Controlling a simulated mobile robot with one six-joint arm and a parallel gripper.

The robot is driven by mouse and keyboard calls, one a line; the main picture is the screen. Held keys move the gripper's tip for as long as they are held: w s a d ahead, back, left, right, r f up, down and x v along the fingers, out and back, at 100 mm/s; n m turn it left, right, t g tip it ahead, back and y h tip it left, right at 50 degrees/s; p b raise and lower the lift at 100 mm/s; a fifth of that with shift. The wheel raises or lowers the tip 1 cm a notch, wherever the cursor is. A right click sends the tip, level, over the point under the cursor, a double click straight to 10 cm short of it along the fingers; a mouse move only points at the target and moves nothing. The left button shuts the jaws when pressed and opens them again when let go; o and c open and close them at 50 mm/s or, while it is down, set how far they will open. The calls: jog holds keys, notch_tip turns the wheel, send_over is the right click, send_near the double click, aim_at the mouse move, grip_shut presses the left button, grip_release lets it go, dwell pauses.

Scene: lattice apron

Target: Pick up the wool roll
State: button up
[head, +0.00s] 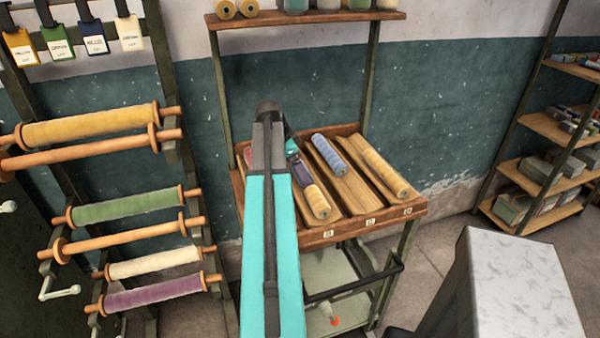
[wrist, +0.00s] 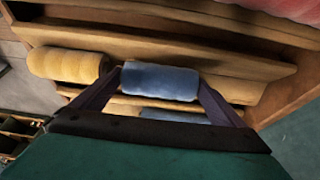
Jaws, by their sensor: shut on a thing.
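My gripper (wrist: 160,84) is shut on a short blue wool roll (wrist: 158,81), with one dark finger at each end of it. In the head view my gripper (head: 300,172) is at the left part of a sloped wooden rack, and my arm hides much of that area. A yellow wool roll (head: 316,202) lies just in front of the gripper; a yellow roll also shows left of the held one in the wrist view (wrist: 67,65). I cannot tell whether the blue roll still touches its trough.
The rack (head: 318,236) has wooden dividers and holds a long blue roll (head: 329,155) and a yellow roll (head: 386,172) to the right. Spools on bars (head: 90,126) stand at left. A shelf unit (head: 545,127) and a pale-topped block (head: 520,285) are at right.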

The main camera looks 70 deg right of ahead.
jog(key=shift+r+b, duration=1)
jog(key=shift+r, duration=3.6)
jog(key=shift+s, duration=0.1)
